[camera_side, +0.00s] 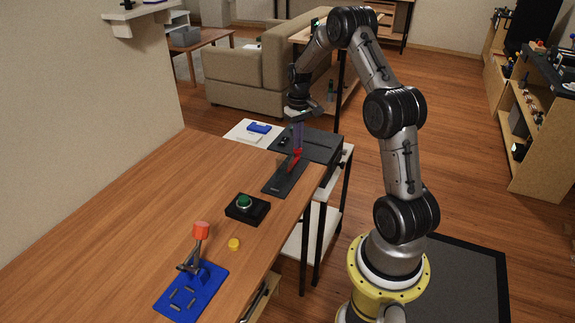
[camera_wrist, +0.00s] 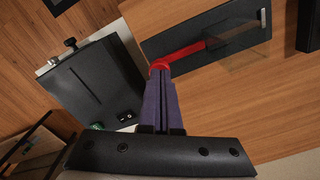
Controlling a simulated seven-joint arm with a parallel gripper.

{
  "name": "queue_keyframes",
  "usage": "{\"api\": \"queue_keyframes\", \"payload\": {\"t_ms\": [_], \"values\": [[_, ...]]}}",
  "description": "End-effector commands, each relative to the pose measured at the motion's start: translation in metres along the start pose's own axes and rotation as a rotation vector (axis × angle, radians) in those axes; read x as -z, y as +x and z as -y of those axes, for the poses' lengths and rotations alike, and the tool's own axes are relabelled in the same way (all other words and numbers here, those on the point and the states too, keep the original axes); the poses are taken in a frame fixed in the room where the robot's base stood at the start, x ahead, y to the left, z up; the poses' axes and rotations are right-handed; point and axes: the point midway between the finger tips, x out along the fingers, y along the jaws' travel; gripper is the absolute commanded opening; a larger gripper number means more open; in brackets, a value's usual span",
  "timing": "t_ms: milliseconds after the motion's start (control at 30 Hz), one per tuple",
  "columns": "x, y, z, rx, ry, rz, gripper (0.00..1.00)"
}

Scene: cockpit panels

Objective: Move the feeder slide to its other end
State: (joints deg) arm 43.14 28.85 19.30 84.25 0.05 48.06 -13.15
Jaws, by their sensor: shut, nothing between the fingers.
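My gripper (camera_side: 296,150) is shut, its purple fingers (camera_wrist: 163,80) pointing down with nothing between them. The fingertips are right at the end of a red bar (camera_wrist: 180,55), touching it or very close; the red part shows in the side view (camera_side: 295,158) too. The red bar reaches over a black plate (camera_wrist: 180,20), which lies flat near the table's right edge (camera_side: 283,184). The plate also carries a clear part (camera_wrist: 240,55) and a small grey piece (camera_wrist: 263,18). I cannot tell for sure which part is named the feeder slide.
A dark slotted panel (camera_side: 318,142) with a side knob (camera_wrist: 70,42) stands just behind. A green button box (camera_side: 247,208), a yellow cap (camera_side: 234,244) and a blue base (camera_side: 192,292) with a red-topped lever (camera_side: 201,231) are nearer. The table's left side is clear.

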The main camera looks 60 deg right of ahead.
Motion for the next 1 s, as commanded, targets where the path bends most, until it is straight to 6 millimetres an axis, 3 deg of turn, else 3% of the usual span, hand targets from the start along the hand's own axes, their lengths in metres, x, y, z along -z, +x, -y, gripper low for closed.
{"api": "queue_keyframes", "payload": {"t_ms": [1000], "values": [[0.001, -0.065, -0.001, -0.003, 0.000, -0.008, 0.00]]}}
